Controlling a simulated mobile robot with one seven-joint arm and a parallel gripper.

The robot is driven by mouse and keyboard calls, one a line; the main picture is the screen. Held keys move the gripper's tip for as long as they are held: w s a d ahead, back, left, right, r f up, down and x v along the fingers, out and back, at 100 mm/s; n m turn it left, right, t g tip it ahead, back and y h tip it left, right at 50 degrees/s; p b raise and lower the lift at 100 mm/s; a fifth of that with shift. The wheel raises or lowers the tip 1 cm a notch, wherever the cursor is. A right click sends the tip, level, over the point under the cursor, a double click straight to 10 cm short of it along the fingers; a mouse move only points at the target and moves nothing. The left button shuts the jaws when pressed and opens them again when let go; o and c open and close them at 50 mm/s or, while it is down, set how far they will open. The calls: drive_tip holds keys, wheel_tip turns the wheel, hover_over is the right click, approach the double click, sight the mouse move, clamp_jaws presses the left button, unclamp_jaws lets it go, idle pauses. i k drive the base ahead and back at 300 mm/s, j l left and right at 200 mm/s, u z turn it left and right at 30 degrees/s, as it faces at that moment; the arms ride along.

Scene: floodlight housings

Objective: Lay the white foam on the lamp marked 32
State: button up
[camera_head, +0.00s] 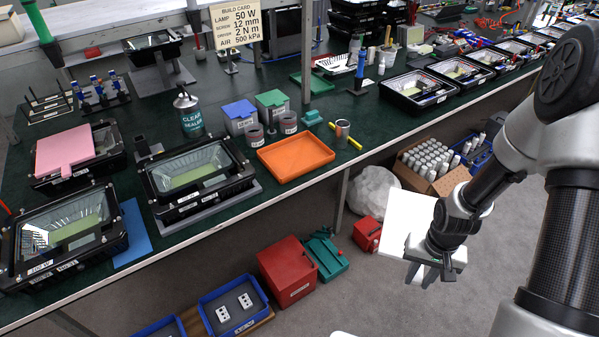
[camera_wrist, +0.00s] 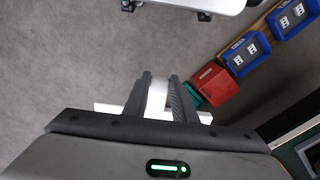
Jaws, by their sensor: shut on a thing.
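My gripper (camera_head: 430,270) hangs over the aisle at the right, off the bench, and is shut on the white foam (camera_head: 404,220), a flat white sheet. In the wrist view the white foam (camera_wrist: 157,97) shows between the two dark fingers of my gripper (camera_wrist: 160,90). Three floodlight lamps stand on the left of the bench: a front-left lamp (camera_head: 66,232) with a clear window, a middle lamp (camera_head: 197,178) with a clear window, and a back lamp (camera_head: 107,139) with a pink sheet (camera_head: 66,150) on it. The numbers on their labels are too small to read surely.
A blue mat (camera_head: 134,236) lies between the two front lamps. Red boxes and blue bins (camera_head: 233,309) are on the floor.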

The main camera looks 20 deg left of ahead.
sight(62, 151)
drive_tip(key=u, duration=1.55)
